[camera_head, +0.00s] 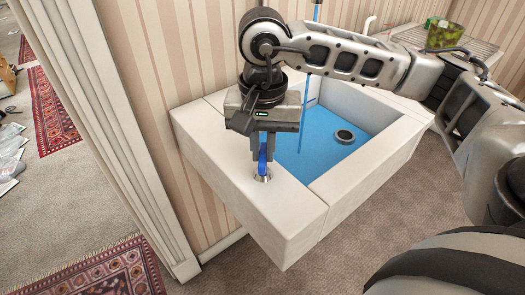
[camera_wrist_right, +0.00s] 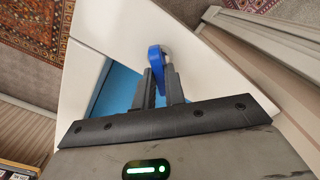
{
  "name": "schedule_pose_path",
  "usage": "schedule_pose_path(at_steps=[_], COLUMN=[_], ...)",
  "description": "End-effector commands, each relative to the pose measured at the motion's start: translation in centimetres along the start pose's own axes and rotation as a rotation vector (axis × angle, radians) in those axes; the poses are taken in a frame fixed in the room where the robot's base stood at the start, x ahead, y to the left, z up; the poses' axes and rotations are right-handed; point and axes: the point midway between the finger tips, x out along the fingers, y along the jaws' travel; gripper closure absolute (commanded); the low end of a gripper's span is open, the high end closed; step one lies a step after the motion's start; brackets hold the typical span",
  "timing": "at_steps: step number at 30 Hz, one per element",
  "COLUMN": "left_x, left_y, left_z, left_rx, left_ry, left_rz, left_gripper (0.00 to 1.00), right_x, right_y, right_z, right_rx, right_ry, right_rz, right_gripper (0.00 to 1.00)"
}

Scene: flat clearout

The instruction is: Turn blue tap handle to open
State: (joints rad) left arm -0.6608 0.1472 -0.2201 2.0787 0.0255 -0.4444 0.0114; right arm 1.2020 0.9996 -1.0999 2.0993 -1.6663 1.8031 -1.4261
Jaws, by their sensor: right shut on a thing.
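The blue tap handle (camera_head: 263,160) stands on a round metal base at the left part of the white sink's rim (camera_head: 275,205). My right gripper (camera_head: 263,145) points straight down over it and is shut on the handle. In the right wrist view the blue handle (camera_wrist_right: 158,62) sits between the two dark fingers of the right gripper (camera_wrist_right: 160,88), with its metal base just beyond. The fingers hide part of the handle. A thin blue upright strip (camera_head: 303,115) stands over the basin. My left gripper is in neither view.
The basin (camera_head: 325,140) has a blue inside and a round drain (camera_head: 345,136). A green patterned container (camera_head: 444,35) stands on a ribbed surface at the back right. Striped wall and a white door frame (camera_head: 130,130) lie to the left.

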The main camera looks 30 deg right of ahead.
Motion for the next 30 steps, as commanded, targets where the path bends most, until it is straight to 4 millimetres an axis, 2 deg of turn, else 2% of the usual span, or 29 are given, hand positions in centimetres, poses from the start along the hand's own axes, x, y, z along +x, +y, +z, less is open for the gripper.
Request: schedule_pose_path(at_steps=[1, 12, 18, 30], left_x=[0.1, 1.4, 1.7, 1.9], left_y=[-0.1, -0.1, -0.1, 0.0], left_z=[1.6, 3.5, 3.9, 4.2], left_rx=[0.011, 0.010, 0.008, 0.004], left_ry=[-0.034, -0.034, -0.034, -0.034], left_rz=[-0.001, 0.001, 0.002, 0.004], left_gripper=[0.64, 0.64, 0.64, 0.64], right_x=[0.2, 0.3, 0.1, 0.2], right_y=[0.0, 0.0, 0.0, 0.0], right_z=[0.0, 0.0, 0.0, 0.0], right_rx=[-0.021, -0.288, -0.377, -0.412], right_ry=[-0.001, -0.002, -0.003, -0.003], right_rz=[0.000, 0.000, 0.000, 0.001], right_gripper=[1.00, 1.00, 1.00, 1.00])
